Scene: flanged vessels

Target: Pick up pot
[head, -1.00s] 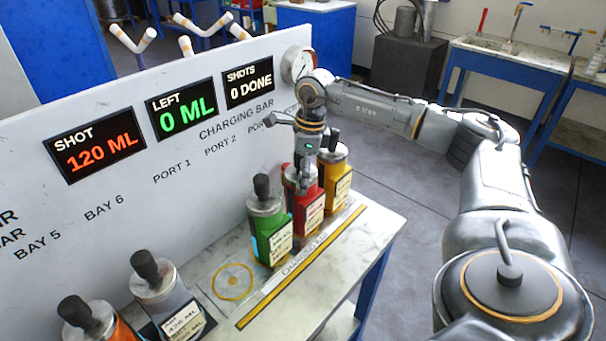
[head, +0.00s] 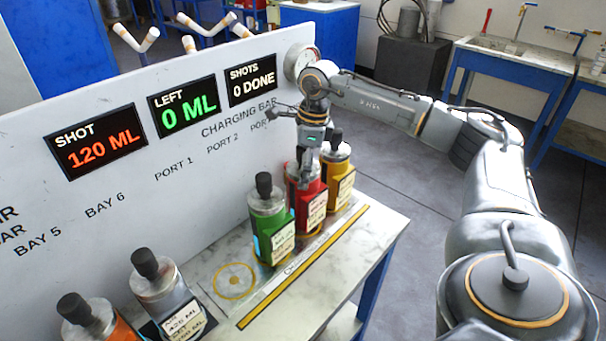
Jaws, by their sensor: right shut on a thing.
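Three pots stand in a row on the marble-topped bench: a green pot (head: 268,222), a red pot (head: 312,208) and a yellow pot (head: 341,184). Each has a metal upper part and a white label. Black knobs show on the green and yellow ones. My right gripper (head: 306,180) comes down from above and is shut on the top of the red pot, hiding its knob. The red pot is upright between the other two. I cannot tell whether its base is clear of the bench. My left gripper is not in view.
A grey pot (head: 167,290) and an orange pot (head: 95,325) stand at the lower left. A yellow ring (head: 235,281) marks a bare spot left of the green pot. An upright panel (head: 200,190) with displays and a gauge (head: 304,64) rises behind the row.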

